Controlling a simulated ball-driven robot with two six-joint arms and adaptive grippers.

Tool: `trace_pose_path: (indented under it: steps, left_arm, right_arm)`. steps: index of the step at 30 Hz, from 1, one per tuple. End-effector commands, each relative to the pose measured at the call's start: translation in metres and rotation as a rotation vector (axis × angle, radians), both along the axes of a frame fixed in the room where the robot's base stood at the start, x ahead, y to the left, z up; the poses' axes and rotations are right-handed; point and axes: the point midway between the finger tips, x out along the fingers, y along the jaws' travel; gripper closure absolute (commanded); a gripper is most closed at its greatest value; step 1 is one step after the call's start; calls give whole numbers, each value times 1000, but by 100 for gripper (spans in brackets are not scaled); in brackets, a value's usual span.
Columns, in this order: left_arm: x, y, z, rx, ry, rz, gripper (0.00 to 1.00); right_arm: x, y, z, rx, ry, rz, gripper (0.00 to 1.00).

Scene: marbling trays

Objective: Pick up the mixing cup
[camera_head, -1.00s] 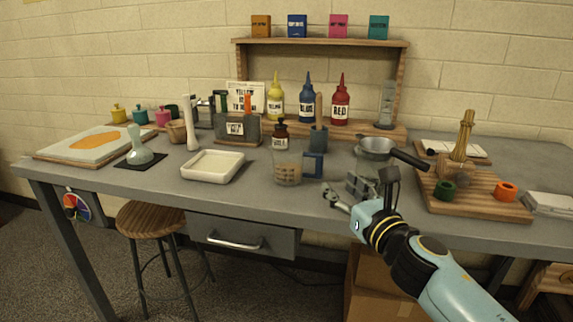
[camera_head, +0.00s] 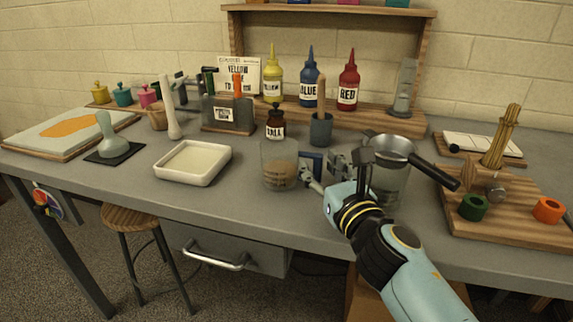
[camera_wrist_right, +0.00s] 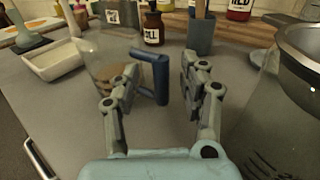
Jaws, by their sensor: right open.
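The mixing cup (camera_head: 279,172) is a clear cup with a brownish layer at its bottom and a blue handle (camera_head: 311,163) on its right side. It stands upright on the grey table. My right gripper (camera_head: 322,168) is open and empty, close to the handle on the cup's right. In the right wrist view the cup (camera_wrist_right: 110,58) is at left, and its blue handle (camera_wrist_right: 160,78) shows between the open fingers of the gripper (camera_wrist_right: 165,88), nearer the left finger. I cannot tell whether a finger touches it. My left gripper is not in view.
A glass jar (camera_head: 392,185) with a strainer (camera_head: 390,147) on top stands close right of my gripper. A white tray (camera_head: 193,178) lies left of the cup. A dark bottle (camera_head: 276,124) and a grey holder (camera_head: 321,130) stand behind. A wooden board (camera_head: 495,225) is at right.

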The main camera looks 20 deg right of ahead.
Motion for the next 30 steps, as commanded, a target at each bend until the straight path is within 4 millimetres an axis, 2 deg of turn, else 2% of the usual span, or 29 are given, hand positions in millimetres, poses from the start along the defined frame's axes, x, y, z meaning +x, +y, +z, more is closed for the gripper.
trace_pose_path:
  steps: [4,5,12,15,30]
  left_arm:
    - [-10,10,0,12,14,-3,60]
    - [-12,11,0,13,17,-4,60]
    - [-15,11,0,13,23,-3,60]
    - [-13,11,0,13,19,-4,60]
    - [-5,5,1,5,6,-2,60]
  right_arm:
    - [0,0,0,-1,0,0,56]
    - [0,0,0,-1,0,0,59]
    - [0,0,0,-1,0,0,90]
    - [0,0,0,-1,0,0,100]
    - [1,0,2,0,-2,0,100]
